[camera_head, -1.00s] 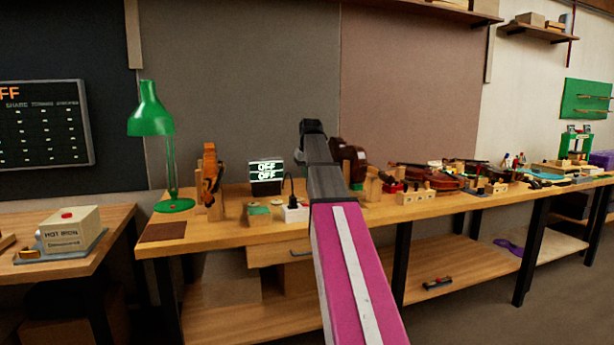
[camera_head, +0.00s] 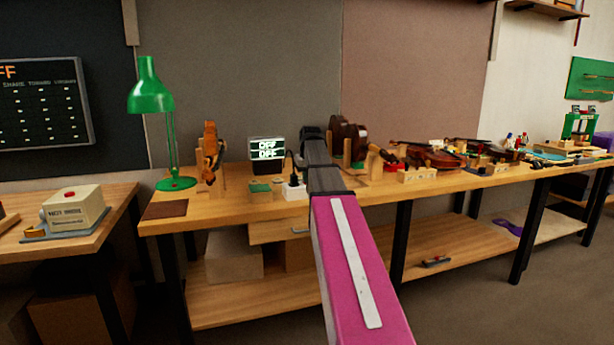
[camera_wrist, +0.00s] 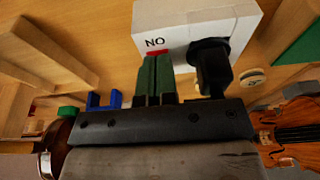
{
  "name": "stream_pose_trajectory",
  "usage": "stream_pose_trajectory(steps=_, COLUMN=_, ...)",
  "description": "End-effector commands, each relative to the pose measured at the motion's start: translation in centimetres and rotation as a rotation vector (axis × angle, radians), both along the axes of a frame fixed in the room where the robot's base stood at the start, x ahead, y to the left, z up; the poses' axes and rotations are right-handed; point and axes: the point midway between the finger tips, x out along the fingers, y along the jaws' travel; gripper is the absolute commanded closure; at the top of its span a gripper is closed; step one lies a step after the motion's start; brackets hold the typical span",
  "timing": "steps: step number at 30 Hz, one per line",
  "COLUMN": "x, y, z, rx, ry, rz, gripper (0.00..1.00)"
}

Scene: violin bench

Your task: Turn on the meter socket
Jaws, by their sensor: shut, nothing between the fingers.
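The meter socket is a white block (camera_head: 294,191) on the bench, with a black plug (camera_head: 294,168) standing in it. In the wrist view the white block (camera_wrist: 190,30) shows the letters NO, a red part (camera_wrist: 128,82) partly hidden behind my fingers, and the black plug (camera_wrist: 212,66) at its right. In the head view my arm hides the fingers. A display (camera_head: 267,149) behind reads OFF on two lines.
A green lamp (camera_head: 150,95) and an upright violin (camera_head: 210,155) stand left of the socket. Violins (camera_head: 425,155) and wooden blocks crowd the bench to the right. In the wrist view a blue holder (camera_wrist: 104,101) lies left of my fingers.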

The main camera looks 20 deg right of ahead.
Motion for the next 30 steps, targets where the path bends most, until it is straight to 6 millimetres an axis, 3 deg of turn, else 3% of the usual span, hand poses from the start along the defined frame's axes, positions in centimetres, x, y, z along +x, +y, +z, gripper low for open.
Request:
stream_pose_trajectory(steps=7, x=-0.4, y=0.0, z=-0.7, rx=0.0, ry=-0.001, rz=0.0, gripper=1.0)
stream_pose_trajectory(steps=30, x=1.3, y=0.0, z=0.2, rx=0.0, ry=-0.001, rz=0.0, gripper=1.0)
